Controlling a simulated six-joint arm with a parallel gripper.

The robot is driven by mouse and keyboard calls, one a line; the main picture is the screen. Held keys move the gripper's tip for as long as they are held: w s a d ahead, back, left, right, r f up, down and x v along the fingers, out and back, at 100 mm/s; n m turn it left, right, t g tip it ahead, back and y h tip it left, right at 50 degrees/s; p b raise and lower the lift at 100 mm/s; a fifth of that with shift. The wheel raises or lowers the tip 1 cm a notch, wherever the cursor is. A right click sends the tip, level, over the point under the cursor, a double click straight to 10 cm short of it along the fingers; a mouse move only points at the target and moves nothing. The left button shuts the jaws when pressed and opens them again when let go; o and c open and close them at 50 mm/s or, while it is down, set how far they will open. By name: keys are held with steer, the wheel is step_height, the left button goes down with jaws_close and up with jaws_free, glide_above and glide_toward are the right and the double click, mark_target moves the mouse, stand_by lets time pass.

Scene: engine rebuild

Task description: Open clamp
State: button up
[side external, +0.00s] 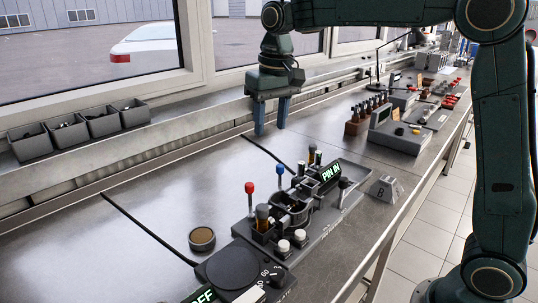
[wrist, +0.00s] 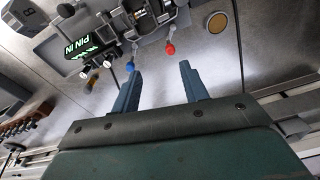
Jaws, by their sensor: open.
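The clamp fixture (side external: 292,211) sits on a dark base on the bench, right of centre in the side view. A red-knobbed lever (side external: 250,188) and a blue-knobbed lever (side external: 280,170) stand upright on it. In the wrist view the red knob (wrist: 170,49) is between and beyond my fingertips, and the blue knob (wrist: 130,67) is near the left fingertip. I cannot tell which lever works the clamp. My gripper (side external: 271,130) is open and empty, fingers pointing down, behind the fixture and apart from it.
A lit display (side external: 331,172) reads "PIN IN". Bins (side external: 103,122) line the window ledge.

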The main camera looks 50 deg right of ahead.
steer(key=g, duration=0.1)
glide_above(249, 184)
step_height(249, 184, down, 4)
steer(key=shift+w+d, duration=0.1)
step_height(249, 184, down, 14)
steer(key=shift+r, duration=0.1)
stand_by(0.7)
steer(key=shift+c, duration=0.2)
jaws_close()
